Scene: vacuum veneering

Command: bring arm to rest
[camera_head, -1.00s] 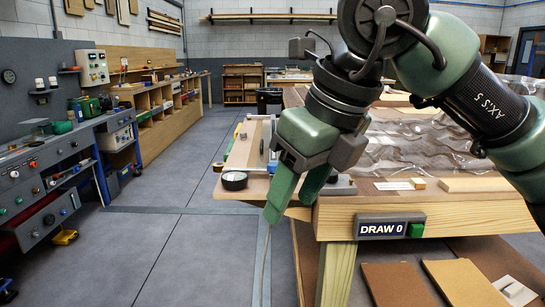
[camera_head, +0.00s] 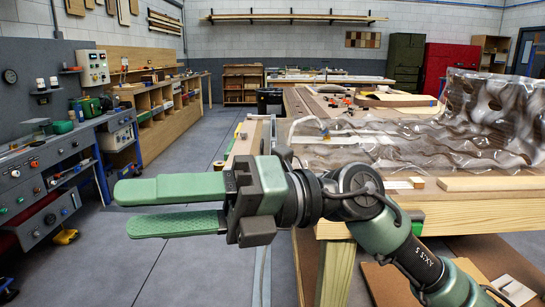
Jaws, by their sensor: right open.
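My right arm comes in from the lower right in the head view. Its green gripper (camera_head: 116,209) points left, level, in front of the near left corner of the wooden table (camera_head: 470,206). The two long green fingers are apart, with nothing between them. The gripper hangs over the open floor and touches nothing that I can see. The arm hides part of the table's front and corner. My left gripper is not in view.
Clear crumpled plastic film (camera_head: 400,140) lies over the table top and rises at the right. Boards (camera_head: 390,285) lean low under the table's front. The grey floor (camera_head: 150,262) between is clear.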

